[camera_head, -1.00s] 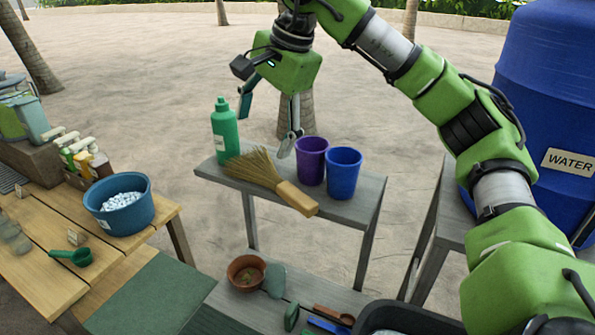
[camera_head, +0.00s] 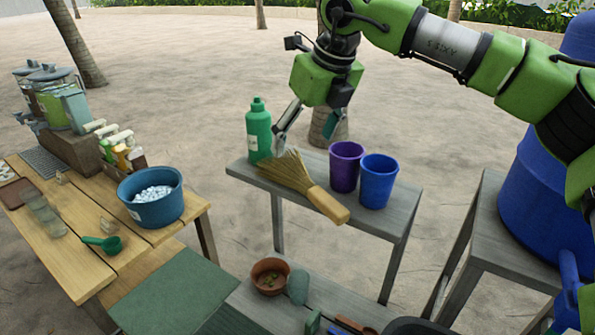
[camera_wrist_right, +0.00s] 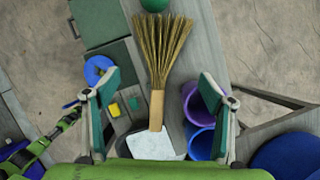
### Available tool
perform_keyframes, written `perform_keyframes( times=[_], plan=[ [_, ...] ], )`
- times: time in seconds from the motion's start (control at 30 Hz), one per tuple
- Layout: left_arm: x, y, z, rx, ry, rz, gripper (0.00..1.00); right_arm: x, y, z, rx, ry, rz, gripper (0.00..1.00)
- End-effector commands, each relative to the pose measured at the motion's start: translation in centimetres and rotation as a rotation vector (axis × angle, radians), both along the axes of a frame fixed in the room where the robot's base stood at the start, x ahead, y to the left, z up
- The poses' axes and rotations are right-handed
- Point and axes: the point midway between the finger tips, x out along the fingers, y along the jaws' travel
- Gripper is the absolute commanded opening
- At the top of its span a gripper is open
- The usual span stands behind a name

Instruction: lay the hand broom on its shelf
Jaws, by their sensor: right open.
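The hand broom (camera_head: 307,185) lies on the upper grey shelf (camera_head: 385,221), straw bristles toward the green bottle (camera_head: 258,131) and wooden handle toward the front right. My right gripper (camera_head: 308,133) is open and empty above the shelf, near the bristle end. In the head view one finger overlaps the bristles; contact cannot be told. In the right wrist view the broom (camera_wrist_right: 157,60) runs between the spread fingers (camera_wrist_right: 157,84), with its handle toward the palm. My left gripper is not clearly seen.
A purple cup (camera_head: 345,166) and a blue cup (camera_head: 377,181) stand close behind the broom handle. A terracotta pot (camera_head: 270,276) sits on the lower shelf. A wooden table at left holds a blue basin (camera_head: 150,198). A blue water barrel (camera_head: 535,190) stands at right.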

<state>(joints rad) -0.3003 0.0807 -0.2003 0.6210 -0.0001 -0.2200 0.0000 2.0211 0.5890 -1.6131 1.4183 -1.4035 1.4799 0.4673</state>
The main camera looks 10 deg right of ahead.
Motion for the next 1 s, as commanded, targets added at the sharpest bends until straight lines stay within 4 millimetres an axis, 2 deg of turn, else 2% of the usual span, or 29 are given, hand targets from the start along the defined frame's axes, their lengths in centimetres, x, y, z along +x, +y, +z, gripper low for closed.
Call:
perform_keyframes(
  times=[0.03,0.2,0.43,0.7,1.0],
  plan=[
    [-0.1,0.0,0.7,-0.001,0.002,0.000,0.31,0.3,0.1,-0.7,-0.002,0.002,0.000,0.76],
    [-0.2,0.0,1.4,0.000,0.003,0.000,0.31,1.2,0.5,-3.1,-0.001,0.002,0.001,0.76],
    [-0.2,-0.1,2.0,0.000,0.003,0.001,0.31,1.9,0.7,-4.7,-0.001,0.001,0.002,0.76],
    [-0.2,-0.1,3.5,0.000,0.003,0.001,0.31,3.2,1.3,-8.3,-0.001,0.002,0.002,0.76],
    [-0.1,-0.1,3.4,-0.001,0.001,0.001,0.31,3.5,1.4,-9.0,-0.001,-0.002,0.001,0.76]
  ],
)
